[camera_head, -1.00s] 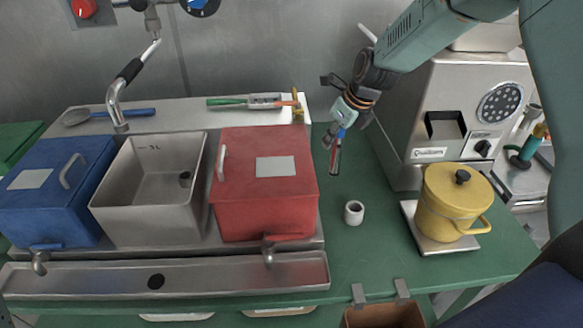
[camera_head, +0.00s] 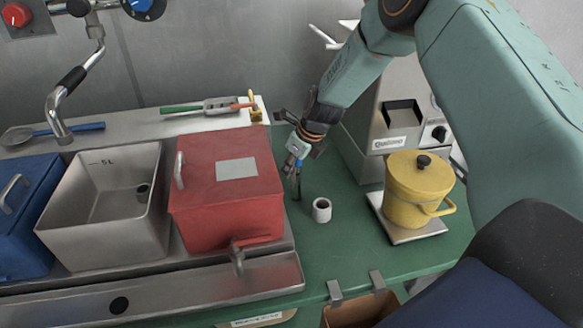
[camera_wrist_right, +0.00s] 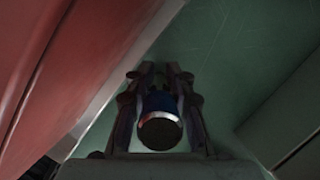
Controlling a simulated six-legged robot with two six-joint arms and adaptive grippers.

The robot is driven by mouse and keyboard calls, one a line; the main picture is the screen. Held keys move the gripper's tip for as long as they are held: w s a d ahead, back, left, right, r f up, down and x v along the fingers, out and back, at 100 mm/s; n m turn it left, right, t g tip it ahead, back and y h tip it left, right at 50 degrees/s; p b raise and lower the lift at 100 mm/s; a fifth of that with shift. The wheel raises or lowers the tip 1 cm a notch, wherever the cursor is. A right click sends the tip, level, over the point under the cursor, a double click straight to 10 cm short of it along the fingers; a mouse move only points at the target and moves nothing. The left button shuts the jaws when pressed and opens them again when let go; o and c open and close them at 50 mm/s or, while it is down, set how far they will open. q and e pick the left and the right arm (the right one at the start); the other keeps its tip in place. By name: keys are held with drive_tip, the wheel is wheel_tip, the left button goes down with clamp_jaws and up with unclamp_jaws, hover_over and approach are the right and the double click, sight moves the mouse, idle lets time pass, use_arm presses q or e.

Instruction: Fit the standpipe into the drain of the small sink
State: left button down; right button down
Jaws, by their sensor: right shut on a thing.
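My right gripper (camera_head: 297,180) points down beside the right wall of the red lidded box, close to the green counter. It is shut on a small blue-and-silver cylindrical piece (camera_wrist_right: 160,128) with a dark round end, seen nearly end-on between the fingers in the wrist view. I cannot tell for sure that this is the standpipe. The open steel sink (camera_head: 104,236), marked 5L, stands left of the red box. A small dark round fitting (camera_head: 143,192), perhaps its drain, shows inside. My left gripper is not in view.
The red lidded box (camera_head: 222,213) stands between gripper and sink. A small white cup (camera_head: 322,209) is just right of the gripper. A yellow pot (camera_head: 417,185) stands further right before a steel grinder (camera_head: 385,130). A blue box (camera_head: 25,210) is at left; a tap (camera_head: 58,115) hangs behind.

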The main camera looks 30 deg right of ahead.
drive_tip(key=shift+f, duration=0.1)
drive_tip(key=c, duration=1.1)
unclamp_jaws()
drive_tip(key=shift+c, duration=0.2)
